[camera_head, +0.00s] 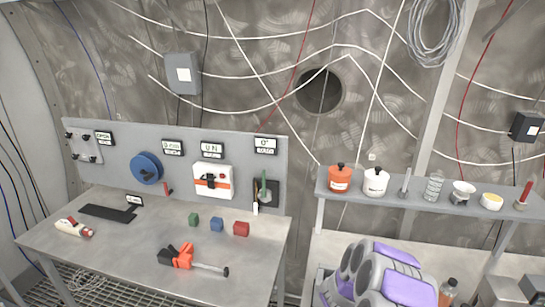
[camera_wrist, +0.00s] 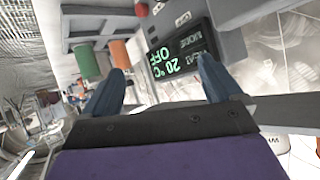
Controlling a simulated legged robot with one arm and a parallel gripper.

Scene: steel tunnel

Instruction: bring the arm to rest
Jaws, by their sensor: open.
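My gripper (camera_wrist: 160,70) shows in the wrist view with its two blue-grey fingers spread wide apart. Nothing is between the fingertips. Beyond them is a black display (camera_wrist: 181,50) with green text, rotated in the picture and reading 20°C and OFF. My grey and purple arm (camera_head: 385,275) shows at the lower right of the head view, in front of the shelf side. My fingers cannot be made out in the head view.
A wall shelf (camera_head: 410,199) at right carries pots and jars. Green (camera_wrist: 88,63) and orange cylinders (camera_wrist: 120,54) show in the wrist view.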

